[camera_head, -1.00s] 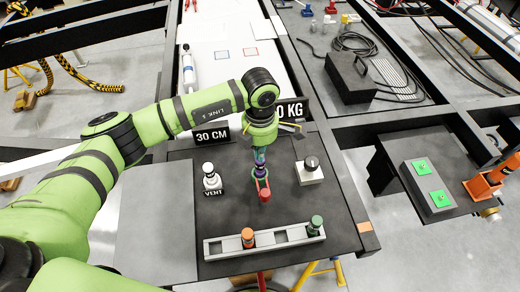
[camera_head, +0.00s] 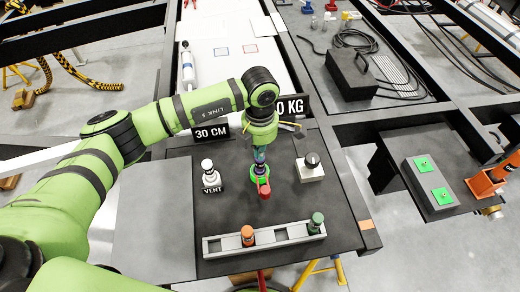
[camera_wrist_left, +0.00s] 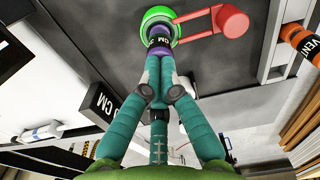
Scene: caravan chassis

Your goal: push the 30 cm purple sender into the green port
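My left gripper (camera_head: 261,150) points down at the middle of the dark panel. In the left wrist view its teal fingers (camera_wrist_left: 159,80) are closed around the purple sender (camera_wrist_left: 158,45), which has a dark band with partly visible "CM" lettering. The sender's far end is at the green port (camera_wrist_left: 160,14), a bright green ring that also shows in the head view (camera_head: 254,180). The end looks seated inside the ring; its exact depth is hidden. A red lever (camera_head: 264,188) sits beside the ring. My right gripper is not in view.
A white vent piece (camera_head: 210,177) stands left of the port, and a light block with a dark knob (camera_head: 310,170) stands right. A grey rack (camera_head: 215,246) in front holds an orange and a green-topped cylinder. A "30 CM" sign (camera_head: 211,134) stands behind.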

